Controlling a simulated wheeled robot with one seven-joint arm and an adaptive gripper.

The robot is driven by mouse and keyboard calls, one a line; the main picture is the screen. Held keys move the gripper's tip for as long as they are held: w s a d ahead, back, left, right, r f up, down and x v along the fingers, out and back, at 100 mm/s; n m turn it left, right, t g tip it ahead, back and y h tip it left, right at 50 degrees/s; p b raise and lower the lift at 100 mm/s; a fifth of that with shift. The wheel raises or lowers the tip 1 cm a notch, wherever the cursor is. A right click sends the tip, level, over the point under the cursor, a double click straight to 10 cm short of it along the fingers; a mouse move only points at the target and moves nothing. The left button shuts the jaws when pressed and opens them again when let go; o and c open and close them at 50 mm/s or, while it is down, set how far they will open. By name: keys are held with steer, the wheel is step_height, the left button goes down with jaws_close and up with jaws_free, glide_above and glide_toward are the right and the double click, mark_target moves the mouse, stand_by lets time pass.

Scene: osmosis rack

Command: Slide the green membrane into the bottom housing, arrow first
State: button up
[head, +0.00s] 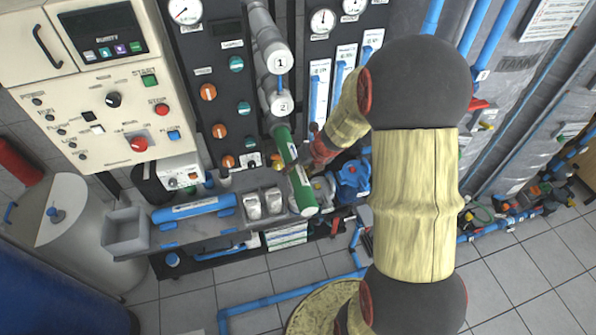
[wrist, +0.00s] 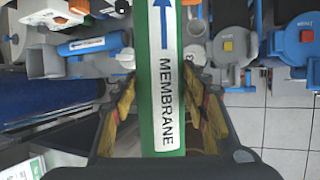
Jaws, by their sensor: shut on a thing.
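The green membrane (head: 293,170) is a long green tube with a white band at its near end. Its upper end meets the lower end of the housing marked 2 (head: 279,104); I cannot tell how far it is inside. The housing marked 1 (head: 274,58) is above. My gripper (head: 297,163) is shut on the membrane from the right, around its middle. In the wrist view the membrane (wrist: 148,110) runs between my fingers, its blue arrow pointing up the picture, away from the MEMBRANE lettering.
A blue membrane (head: 192,210) lies on the grey bench, with two white fittings (head: 262,203) beside it. A blue pump (head: 352,180) stands close right of the green membrane. A control panel (head: 95,85) is at the left.

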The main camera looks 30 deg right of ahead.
mark_target(288, 139)
steer(key=shift+w+d+r+p, duration=0.1)
steer(key=shift+w+d+p, duration=0.15)
steer(key=shift+w, duration=0.4)
steer(key=shift+w+d+f+p, duration=0.1)
steer(key=shift+w+p, duration=0.3)
steer(key=shift+w, duration=0.25)
steer(key=shift+w+d+r+p, duration=0.1)
steer(key=shift+w+d+p, duration=0.15)
steer(key=shift+w, duration=0.5)
steer(key=shift+w+d+p, duration=0.45)
steer(key=shift+w+p, duration=0.65)
steer(key=shift+w, duration=0.5)
steer(key=shift+w+d+p, duration=0.45)
steer(key=shift+w+p, duration=0.7)
steer(key=shift+w, duration=0.5)
steer(key=shift+w+d+p, duration=0.45)
steer(key=shift+w+p, duration=0.65)
steer(key=shift+w, duration=0.5)
steer(key=o, duration=1.4)
steer(key=shift+s, duration=0.1)
